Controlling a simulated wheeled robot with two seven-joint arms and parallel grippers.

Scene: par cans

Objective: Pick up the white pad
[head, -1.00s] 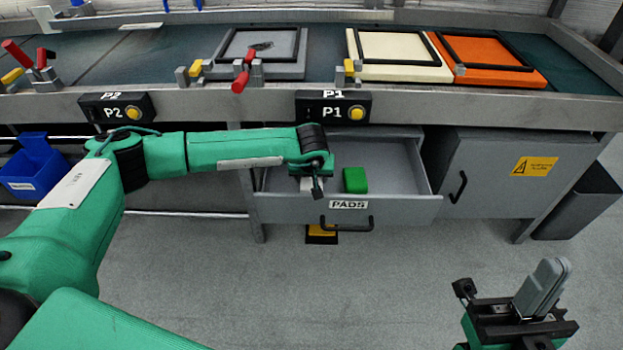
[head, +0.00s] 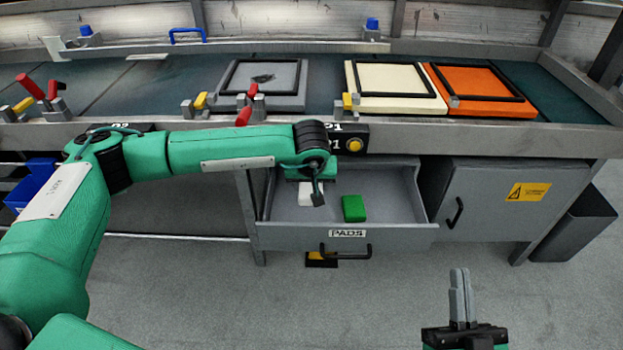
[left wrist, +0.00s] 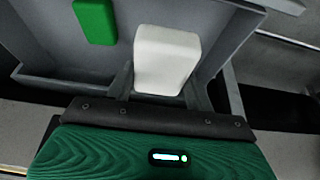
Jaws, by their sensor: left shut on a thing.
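The white pad (head: 311,200) is held by my left gripper (head: 311,189) over the left part of the open PADS drawer (head: 345,238). In the left wrist view, the white pad (left wrist: 166,58) sits between the fingers, with the green pad to its upper left. The arm's wrist hides part of the pad in the head view. My right gripper (head: 461,295) is at the lower right, away from the drawer, its fingers together and empty.
A green pad (head: 354,208) lies in the drawer, right of the white one. The bench edge (head: 480,136) runs above the drawer. A grey cabinet (head: 490,203) stands to the right, and a blue bin (head: 38,185) to the left.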

